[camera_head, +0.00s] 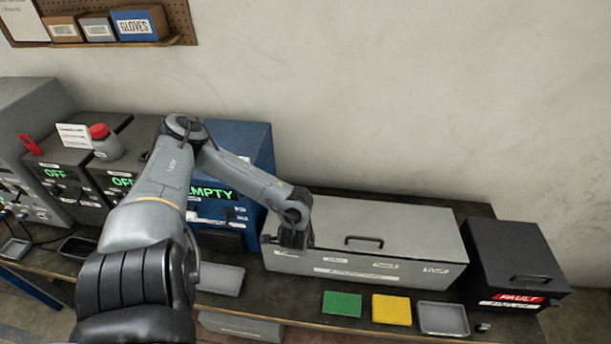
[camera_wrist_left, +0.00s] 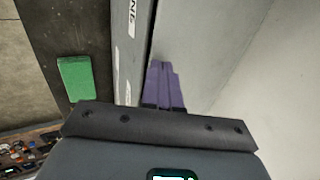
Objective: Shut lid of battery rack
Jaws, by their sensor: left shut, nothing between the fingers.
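The long grey box, which I take for the battery rack, stands on the bench; its labelled front face (camera_head: 330,268) faces me. Its grey lid (camera_head: 400,222), with a black handle (camera_head: 364,240), lies flat over the top and looks down. My left gripper (camera_head: 291,243) is at the lid's front left edge and hides that corner. In the left wrist view its purple fingers (camera_wrist_left: 163,85) are together and empty, over the seam between front face and lid (camera_wrist_left: 205,45). Whether they touch the lid I cannot tell. My right gripper is not in view.
A black box marked FAULT (camera_head: 510,262) stands close at the right, a blue unit (camera_head: 245,145) at the left. Green (camera_head: 342,304) and yellow (camera_head: 391,309) pads and a grey tray (camera_head: 443,318) lie in front. The wall is behind.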

